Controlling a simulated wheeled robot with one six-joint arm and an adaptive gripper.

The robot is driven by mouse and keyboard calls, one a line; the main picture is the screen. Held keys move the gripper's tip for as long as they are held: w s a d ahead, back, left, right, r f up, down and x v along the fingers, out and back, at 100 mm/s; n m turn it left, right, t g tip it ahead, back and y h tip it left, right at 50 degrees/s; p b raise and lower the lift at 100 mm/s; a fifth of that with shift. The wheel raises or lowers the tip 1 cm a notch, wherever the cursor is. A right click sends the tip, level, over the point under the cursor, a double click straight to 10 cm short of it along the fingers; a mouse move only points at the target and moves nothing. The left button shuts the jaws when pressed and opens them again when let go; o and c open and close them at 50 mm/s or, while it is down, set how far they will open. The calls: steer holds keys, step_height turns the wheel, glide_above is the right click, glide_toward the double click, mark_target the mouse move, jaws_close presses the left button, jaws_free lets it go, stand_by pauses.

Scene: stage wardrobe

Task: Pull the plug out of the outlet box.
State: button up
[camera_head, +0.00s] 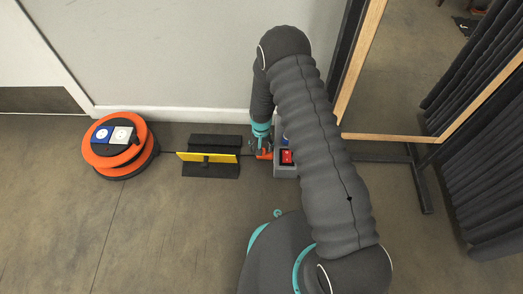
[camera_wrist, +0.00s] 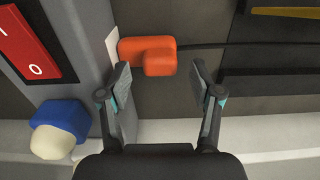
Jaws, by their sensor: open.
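The orange plug (camera_wrist: 148,54) sits against a white outlet face (camera_wrist: 112,45) on the side of the grey outlet box (camera_wrist: 85,85). It also shows in the head view (camera_head: 264,154) at the box's left side. A black cable (camera_wrist: 210,46) runs from the plug to the right in the wrist view. My gripper (camera_wrist: 163,85) is open and empty. Its two fingers stand apart, with the plug just beyond the tips in the wrist view, nearer the left finger. I cannot tell how much depth separates them. My arm hides part of the box (camera_head: 284,171) in the head view.
The box has a red switch (camera_head: 287,157) and a blue fitting with a pale knob (camera_wrist: 57,142). A wood-framed mirror (camera_head: 360,65) stands right. The wall is close behind.

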steer(key=shift+f, duration=1.1)
jaws_close()
